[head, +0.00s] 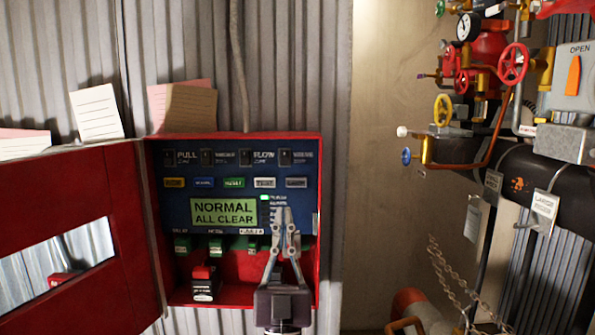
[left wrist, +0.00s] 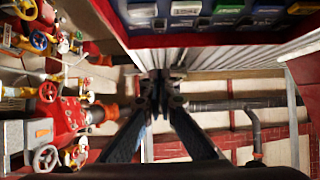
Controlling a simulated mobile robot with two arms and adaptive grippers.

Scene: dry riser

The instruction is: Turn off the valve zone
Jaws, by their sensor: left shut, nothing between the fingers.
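An open red control box (head: 319,180) on the wall holds a blue panel (head: 180,215) in the head view. A row of dark zone switches (head: 244,157) runs along its top; some labels are too blurred to tell which is the valve zone. A green display (head: 222,212) reads "NORMAL ALL CLEAR". My left gripper (head: 281,210) points up in front of the panel's lower right, just right of the display, fingers together and empty, covering part of the panel. In the left wrist view the gripper (left wrist: 161,76) is below the panel's buttons (left wrist: 228,6). My right gripper is not in view.
The box's red door (head: 75,225) hangs open at left. Coloured buttons (head: 234,183) line the panel under the switches. A red-and-black block (head: 204,283) sits low in the box. Pipes with a red handwheel (head: 513,64) and a yellow one (head: 443,110) stand at right.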

